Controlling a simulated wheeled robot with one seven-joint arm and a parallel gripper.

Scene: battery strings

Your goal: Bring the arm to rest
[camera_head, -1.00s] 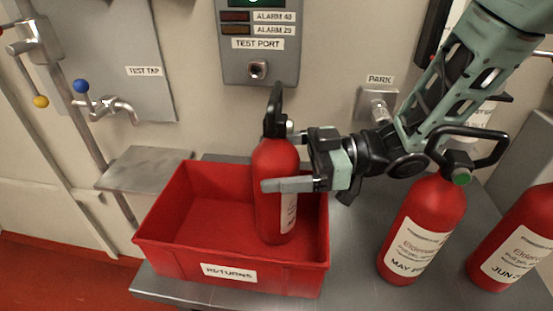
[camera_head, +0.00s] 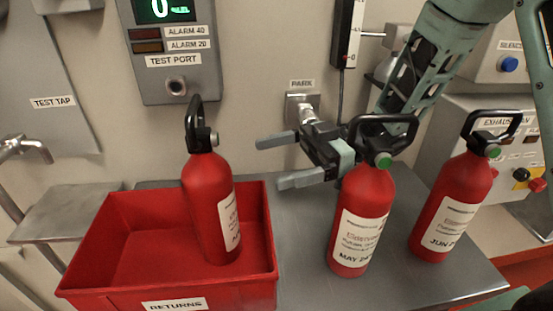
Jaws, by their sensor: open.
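My gripper (camera_head: 274,161) is open and empty, with its two fingers pointing left. It hangs above the grey bench between the red returns tray and the bottle labelled MAY 24. A red bottle (camera_head: 208,205) with a black handle stands in the red tray (camera_head: 90,262) marked RETURNS, apart from my fingers. The MAY 24 bottle (camera_head: 361,222) stands on the bench, and its black handle covers part of my wrist. The bottle labelled JUN (camera_head: 451,208) stands to its right.
The grey bench (camera_head: 300,250) has bare room between tray and bottles. The wall carries a test port panel (camera_head: 176,85), a PARK fitting (camera_head: 302,106) just behind my gripper, and a control box marked EXHAUST (camera_head: 480,120) at right. A metal shelf (camera_head: 65,212) and tap (camera_head: 12,147) are at left.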

